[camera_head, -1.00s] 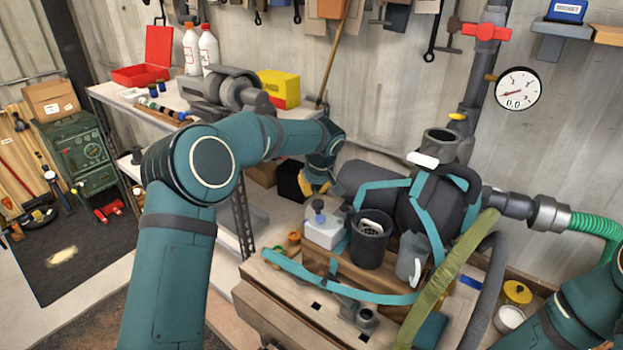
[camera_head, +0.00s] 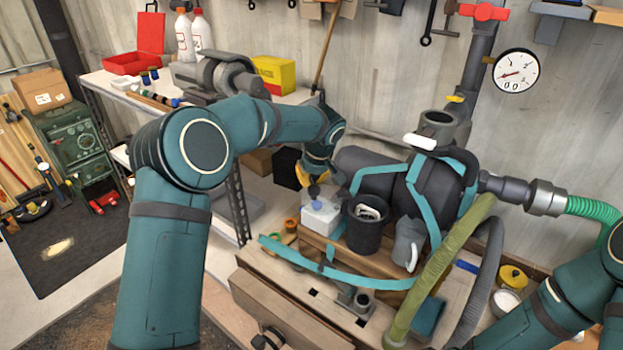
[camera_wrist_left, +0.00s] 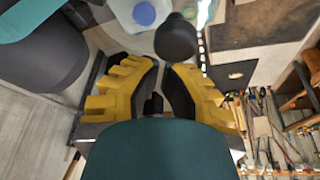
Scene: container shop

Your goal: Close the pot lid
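A small white pot (camera_head: 505,303) stands at the right end of the workbench. A yellow lid (camera_head: 512,278) with a dark knob is just behind it, leaving the pot's top exposed; I cannot tell whether they are joined. My left gripper (camera_head: 317,187) is far left of the pot, over a white box with a blue cap (camera_head: 320,216). Its yellow fingers, also in the left wrist view (camera_wrist_left: 160,68), stand a little apart with nothing between them. A dark round knob (camera_wrist_left: 177,40) is just beyond the tips. My right arm is at lower right; its gripper is hidden.
A black cup (camera_head: 366,228), a grey tank with teal straps (camera_head: 420,190) and an olive hose (camera_head: 440,265) stand between my left gripper and the pot. A blue item (camera_head: 467,266) lies left of the pot. The green hose (camera_head: 592,207) runs behind.

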